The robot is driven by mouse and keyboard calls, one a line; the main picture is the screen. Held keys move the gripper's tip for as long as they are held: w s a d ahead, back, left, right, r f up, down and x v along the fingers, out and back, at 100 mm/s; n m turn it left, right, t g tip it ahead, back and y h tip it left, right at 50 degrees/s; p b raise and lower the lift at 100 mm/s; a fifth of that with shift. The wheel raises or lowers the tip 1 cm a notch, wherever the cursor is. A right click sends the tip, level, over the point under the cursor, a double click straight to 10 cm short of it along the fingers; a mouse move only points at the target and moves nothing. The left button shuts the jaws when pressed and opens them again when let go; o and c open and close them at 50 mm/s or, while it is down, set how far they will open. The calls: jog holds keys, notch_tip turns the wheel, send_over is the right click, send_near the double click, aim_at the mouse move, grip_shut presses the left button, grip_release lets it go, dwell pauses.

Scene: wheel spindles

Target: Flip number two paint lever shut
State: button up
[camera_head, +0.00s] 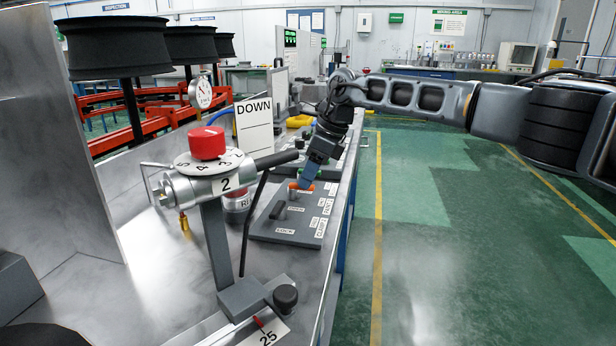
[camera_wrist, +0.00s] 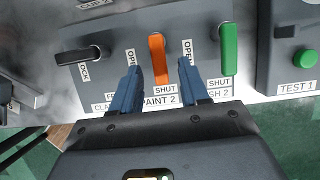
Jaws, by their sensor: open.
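The orange lever (camera_wrist: 158,60) is on a dark grey panel (camera_wrist: 110,75), above the label PAINT 2 (camera_wrist: 160,101). A SHUT label (camera_wrist: 165,90) lies by its lower end, and a partly covered OPEN label (camera_wrist: 130,57) lies to its left. My gripper (camera_wrist: 160,66) is open, with one blue finger on each side of the lever and gaps visible between. In the head view my gripper (camera_head: 305,184) reaches down to the panel and the orange lever (camera_head: 300,186) shows just beside the fingers.
A green lever (camera_wrist: 229,48) stands close right of my right finger. A black lever (camera_wrist: 78,55) is to the left. A TEST 1 box with a green button (camera_wrist: 305,58) is farther right. In the head view a stand marked 2 with a red knob (camera_head: 207,143) is nearer.

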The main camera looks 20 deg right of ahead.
jog(key=v, duration=0.6)
jog(key=shift+r, duration=0.3)
jog(key=shift+s+d, duration=0.1)
